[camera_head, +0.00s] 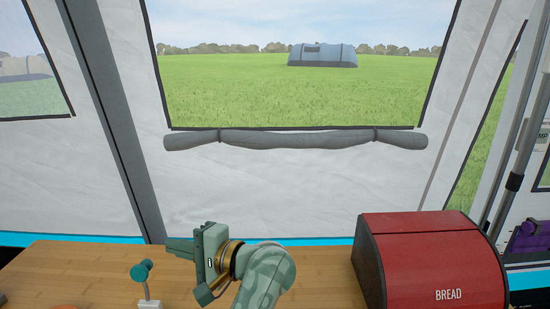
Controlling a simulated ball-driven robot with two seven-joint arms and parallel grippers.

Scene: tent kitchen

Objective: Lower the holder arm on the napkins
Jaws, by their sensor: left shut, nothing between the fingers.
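My left gripper (172,247) is above the wooden table, its fingers pointing left. It is shut and empty. A teal round knob on a thin stem (141,271) stands just below and left of the fingers, apart from them in the picture. The stem meets a small white piece (150,304) at the bottom edge of the view. This may be the napkin holder with its arm, but most of it is cut off and I cannot make out the napkins. My right gripper is not in view.
A red bread box (430,262) stands on the wooden table (325,268) to the right of my left arm. Part of an orange-brown thing (65,307) shows at the bottom left. The table between is clear. The tent wall (290,190) rises behind.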

